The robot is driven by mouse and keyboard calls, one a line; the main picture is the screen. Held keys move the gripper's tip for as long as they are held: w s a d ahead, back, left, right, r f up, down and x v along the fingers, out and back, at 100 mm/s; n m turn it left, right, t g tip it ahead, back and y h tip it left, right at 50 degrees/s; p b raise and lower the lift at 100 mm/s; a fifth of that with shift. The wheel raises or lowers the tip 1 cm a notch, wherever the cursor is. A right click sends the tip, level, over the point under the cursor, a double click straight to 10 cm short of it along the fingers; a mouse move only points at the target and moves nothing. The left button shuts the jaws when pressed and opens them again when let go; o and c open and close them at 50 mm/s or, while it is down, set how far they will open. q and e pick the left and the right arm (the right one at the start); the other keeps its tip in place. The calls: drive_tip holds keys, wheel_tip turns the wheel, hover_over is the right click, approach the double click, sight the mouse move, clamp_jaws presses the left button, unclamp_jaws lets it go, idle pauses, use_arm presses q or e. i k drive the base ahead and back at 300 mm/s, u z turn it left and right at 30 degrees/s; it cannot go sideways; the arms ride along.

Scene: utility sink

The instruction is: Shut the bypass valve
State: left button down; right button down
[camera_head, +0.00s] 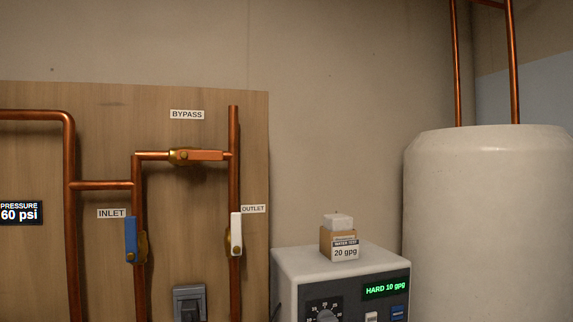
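The bypass valve (180,156) is a brass body on a short horizontal copper pipe, under the "BYPASS" label (187,115). Its orange handle (206,155) points right and lies in line with that pipe. The inlet valve's blue handle (131,239) hangs along its vertical pipe at lower left. The outlet valve's white handle (236,234) stands along the right vertical pipe. Neither of my grippers shows in the head view.
A wooden board (100,95) carries the pipes and a pressure display (20,213) reading 60 psi. A white control unit (300,268) with a dial and a green "HARD 10 gpg" screen stands right, a small water test box (340,243) on top. A large white tank (485,220) stands far right.

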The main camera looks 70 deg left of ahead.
sight(181, 155)
drive_tip(key=u, duration=4.25)
drive_tip(key=k, duration=1.25)
drive_tip(key=z, duration=1.8)
drive_tip(key=i, duration=0.5)
